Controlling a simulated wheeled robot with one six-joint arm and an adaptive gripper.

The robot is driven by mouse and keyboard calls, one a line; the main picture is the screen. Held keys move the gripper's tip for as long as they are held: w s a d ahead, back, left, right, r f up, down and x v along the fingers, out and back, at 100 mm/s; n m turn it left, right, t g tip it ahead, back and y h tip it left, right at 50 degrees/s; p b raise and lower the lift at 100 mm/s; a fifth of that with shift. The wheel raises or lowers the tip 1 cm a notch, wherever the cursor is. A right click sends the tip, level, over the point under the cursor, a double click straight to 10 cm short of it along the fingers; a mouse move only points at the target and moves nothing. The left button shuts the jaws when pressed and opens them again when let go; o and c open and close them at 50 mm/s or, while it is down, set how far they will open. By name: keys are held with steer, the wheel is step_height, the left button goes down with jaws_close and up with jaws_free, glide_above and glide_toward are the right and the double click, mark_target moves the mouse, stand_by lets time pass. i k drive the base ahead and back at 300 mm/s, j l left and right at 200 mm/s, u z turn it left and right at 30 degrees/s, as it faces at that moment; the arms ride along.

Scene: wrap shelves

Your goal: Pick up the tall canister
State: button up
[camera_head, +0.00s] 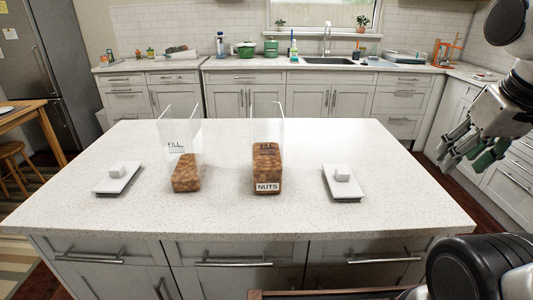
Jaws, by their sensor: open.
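Two clear open-topped canisters stand upright on the white island counter. The left canister (181,138) holds a low layer of brown nuts and has a fill label. The right canister (268,125) holds nuts to a higher level and has a "NUTS" label near its base. They look about equally high, so I cannot tell which is the tall one. My gripper (470,150) is open and empty at the right side of the view, raised and well apart from both canisters.
A flat lid with a white knob (117,171) lies left of the canisters, and another (342,175) lies to their right. The island counter (225,215) is otherwise clear. A back counter with a sink (327,61), green pots and bottles lies beyond.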

mark_target(179, 128)
steer(key=k+j, duration=0.1)
steer(key=j, duration=0.35)
steer(key=j+z, duration=0.15)
steer(key=j, duration=0.3)
steer(key=k+j, duration=0.2)
steer(key=j, duration=0.2)
steer(key=k+j+z, duration=0.15)
steer(key=j, duration=0.3)
steer(key=k+j, duration=0.1)
steer(key=j, duration=0.3)
steer(key=k+j+z, duration=0.15)
steer(key=j, duration=0.25)
steer(key=k+j, duration=0.1)
steer(key=j, duration=0.3)
steer(key=k+j+z, duration=0.15)
steer(key=j, duration=0.25)
